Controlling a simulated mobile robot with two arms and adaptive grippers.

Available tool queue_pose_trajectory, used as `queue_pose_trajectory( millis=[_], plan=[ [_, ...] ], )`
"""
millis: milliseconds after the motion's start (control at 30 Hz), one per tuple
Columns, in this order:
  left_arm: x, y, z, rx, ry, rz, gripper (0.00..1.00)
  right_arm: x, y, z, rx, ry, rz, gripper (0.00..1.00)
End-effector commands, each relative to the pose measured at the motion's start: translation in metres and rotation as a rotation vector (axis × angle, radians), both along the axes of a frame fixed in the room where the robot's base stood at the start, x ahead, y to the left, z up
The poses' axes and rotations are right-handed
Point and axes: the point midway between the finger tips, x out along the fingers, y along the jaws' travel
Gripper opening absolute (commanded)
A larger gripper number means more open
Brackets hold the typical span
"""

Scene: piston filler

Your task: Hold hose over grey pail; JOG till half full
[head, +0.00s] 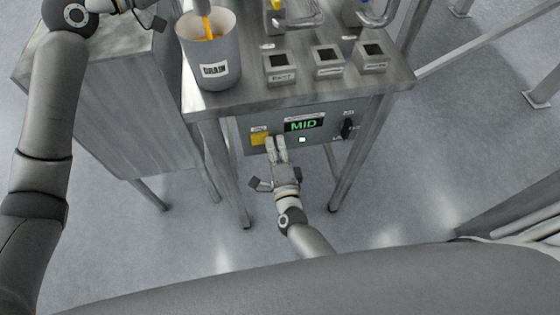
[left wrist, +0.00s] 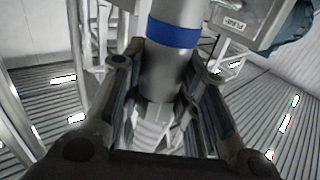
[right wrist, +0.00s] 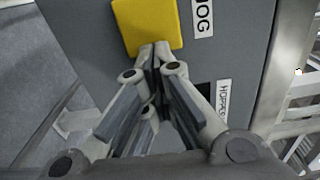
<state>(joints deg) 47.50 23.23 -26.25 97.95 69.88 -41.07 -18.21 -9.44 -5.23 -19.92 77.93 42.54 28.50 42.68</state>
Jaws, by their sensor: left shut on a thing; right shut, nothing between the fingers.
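The grey pail (head: 222,88), labelled DRAIN, stands upright at the table's left front corner. An orange stream (head: 207,27) drops into it from the hose end (head: 202,7) over its mouth; I cannot tell the fill level. My left gripper, at the head view's top edge, is shut on a grey tube with a blue band (left wrist: 174,36), part of the hose. My right gripper (head: 276,142) is shut and empty, its fingertips (right wrist: 156,52) at the lower edge of the yellow JOG button (right wrist: 152,22). The button also shows in the head view (head: 258,138).
The control panel (head: 272,122) under the tabletop has a green MID display (head: 303,125) and a black knob (head: 347,127). Several small labelled boxes (head: 328,61) stand right of the pail. A metal cabinet (head: 115,110) stands at left. Floor in front is clear.

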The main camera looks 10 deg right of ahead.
Motion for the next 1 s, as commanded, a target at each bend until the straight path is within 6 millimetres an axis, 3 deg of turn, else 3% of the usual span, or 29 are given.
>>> queue_pose_trajectory(
  millis=[133,400,600,800,1000],
  plan=[
    [0.0,0.0,-0.001,0.001,0.002,0.0,0.0,-0.02,-0.002,0.005,0.001,-0.012,-0.005,0.0],
    [0.0,0.0,0.001,-0.001,-0.001,0.0,0.0,-0.087,0.0,0.002,0.0,-0.004,0.0,0.0],
    [0.0,0.0,0.001,-0.001,-0.002,0.0,0.0,-0.124,0.0,0.001,0.0,-0.003,0.001,0.0],
    [0.0,0.0,0.001,-0.001,-0.002,0.0,0.0,-0.14,0.0,0.001,-0.001,-0.004,0.001,0.0],
    [0.0,0.0,0.001,-0.002,-0.003,0.0,0.0,-0.141,0.0,0.001,-0.001,-0.004,0.001,0.0]
  ],
)
